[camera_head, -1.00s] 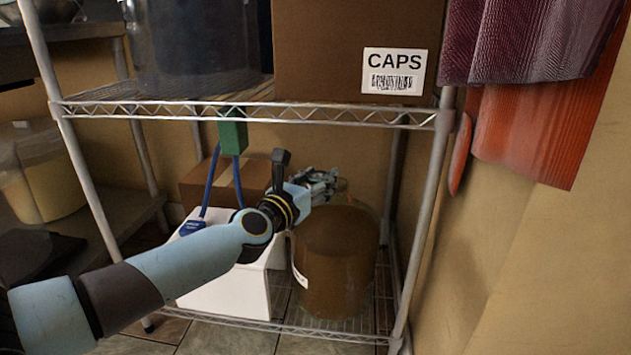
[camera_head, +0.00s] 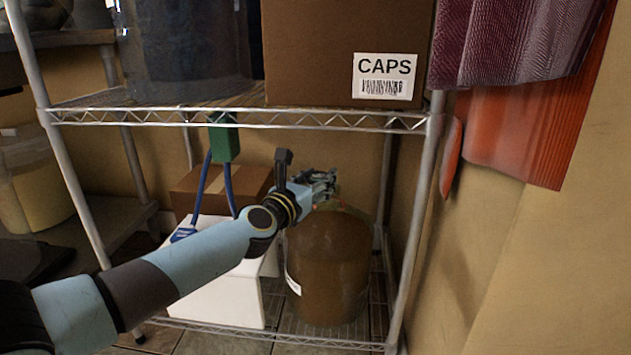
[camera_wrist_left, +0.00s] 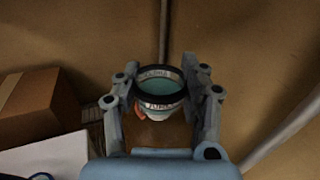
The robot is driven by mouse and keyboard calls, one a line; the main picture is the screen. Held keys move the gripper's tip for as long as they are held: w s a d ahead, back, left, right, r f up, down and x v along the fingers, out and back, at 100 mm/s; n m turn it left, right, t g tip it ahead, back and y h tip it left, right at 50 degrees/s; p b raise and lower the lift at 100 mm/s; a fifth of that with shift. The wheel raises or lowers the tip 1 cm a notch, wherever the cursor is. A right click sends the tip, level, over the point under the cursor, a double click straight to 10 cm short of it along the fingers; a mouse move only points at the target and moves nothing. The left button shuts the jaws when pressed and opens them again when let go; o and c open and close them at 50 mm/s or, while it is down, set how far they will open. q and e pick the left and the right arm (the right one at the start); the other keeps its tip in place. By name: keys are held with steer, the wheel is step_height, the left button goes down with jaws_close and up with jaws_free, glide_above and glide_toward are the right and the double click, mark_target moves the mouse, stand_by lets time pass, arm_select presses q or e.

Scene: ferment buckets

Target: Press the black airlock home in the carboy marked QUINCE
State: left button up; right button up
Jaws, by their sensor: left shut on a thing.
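A brown, filled carboy (camera_head: 328,268) stands upright on the lower wire shelf. A white label (camera_head: 293,284) shows edge-on at its left side, and I cannot read it. My left gripper (camera_head: 322,184) is over the carboy's top, where the fingers hide the neck. In the left wrist view my left gripper (camera_wrist_left: 163,90) is shut on a round piece with a black rim and a pale teal inside (camera_wrist_left: 160,91), which looks like the airlock. My right gripper is out of view.
A white box (camera_head: 225,295) and a brown carton (camera_head: 222,190) are left of the carboy. A green piece (camera_head: 224,142) with blue straps hangs from the upper shelf (camera_head: 300,118), which spans above my arm. A shelf post (camera_head: 414,230) is at right.

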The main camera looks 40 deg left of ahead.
mark_target(322, 175)
arm_select(q)
steer(key=shift+w+a+b, duration=0.15)
steer(key=shift+w+b, duration=0.1)
steer(key=shift+w, duration=0.8)
steer(key=shift+w+a+b, duration=0.15)
steer(key=shift+w+b, duration=0.05)
steer(key=shift+w, duration=0.85)
steer(key=shift+w, duration=0.1)
steer(key=shift+w+a+f, duration=0.1)
steer(key=shift+w+a, duration=0.05)
steer(key=shift+w, duration=0.55)
steer(key=shift+f+b, duration=0.25)
steer(key=shift+b, duration=0.25)
steer(key=shift+f+b, duration=0.3)
steer(key=shift+f, duration=0.05)
steer(key=shift+f+b, duration=0.4)
steer(key=shift+b, duration=0.05)
stand_by(1.6)
steer(key=shift+s+f, duration=0.15)
steer(key=shift+f, duration=0.15)
stand_by(1.1)
